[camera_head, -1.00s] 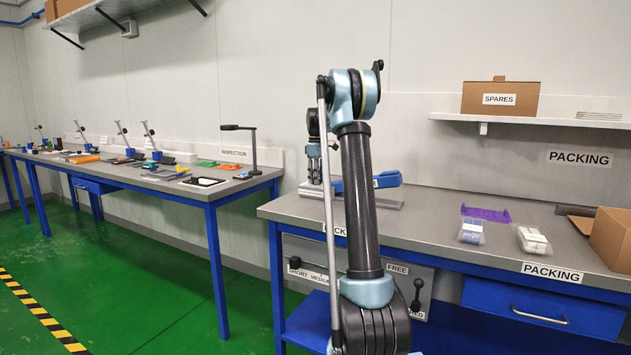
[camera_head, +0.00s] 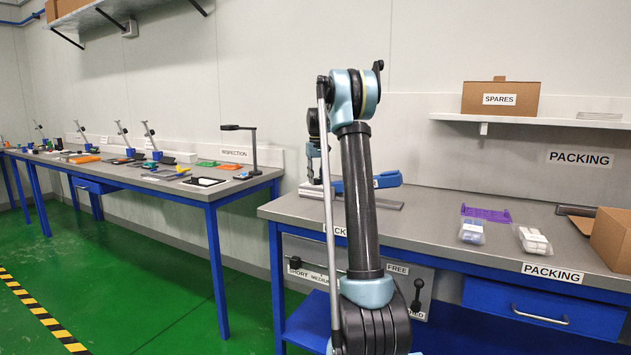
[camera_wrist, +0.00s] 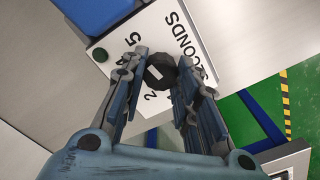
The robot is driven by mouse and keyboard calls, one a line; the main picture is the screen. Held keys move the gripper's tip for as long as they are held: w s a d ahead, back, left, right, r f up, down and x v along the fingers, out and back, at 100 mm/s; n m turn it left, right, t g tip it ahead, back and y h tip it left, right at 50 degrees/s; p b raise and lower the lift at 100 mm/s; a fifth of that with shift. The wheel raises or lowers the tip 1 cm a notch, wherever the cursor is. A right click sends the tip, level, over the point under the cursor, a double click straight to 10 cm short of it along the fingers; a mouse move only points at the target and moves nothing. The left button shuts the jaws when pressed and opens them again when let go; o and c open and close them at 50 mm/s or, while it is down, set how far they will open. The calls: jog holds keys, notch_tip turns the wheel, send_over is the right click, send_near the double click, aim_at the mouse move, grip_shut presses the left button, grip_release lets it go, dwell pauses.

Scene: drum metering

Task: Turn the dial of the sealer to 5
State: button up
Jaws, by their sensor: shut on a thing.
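The sealer (camera_head: 387,180) is blue and stands on the packing bench, partly hidden behind my arm in the head view. In the wrist view, its white dial plate (camera_wrist: 175,28) carries the word SECONDS and several numbers, with a 5 at the upper left and a 2 below it. The round dark dial knob (camera_wrist: 161,72) sits between the fingers of my gripper (camera_wrist: 161,62), which is shut on it. A pale mark shows on the knob, but I cannot tell exactly which number it points at. The dial is hidden in the head view.
A shelf (camera_head: 560,122) with a SPARES box hangs above. The inspection bench (camera_head: 190,187) stands at the left.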

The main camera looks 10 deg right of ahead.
jog(key=shift+m, duration=0.3)
dwell(0.4)
jog(key=o, duration=1.1)
jog(key=shift+c, duration=0.2)
notch_tip(320, 180, up, 12)
jog(key=shift+f, duration=0.1)
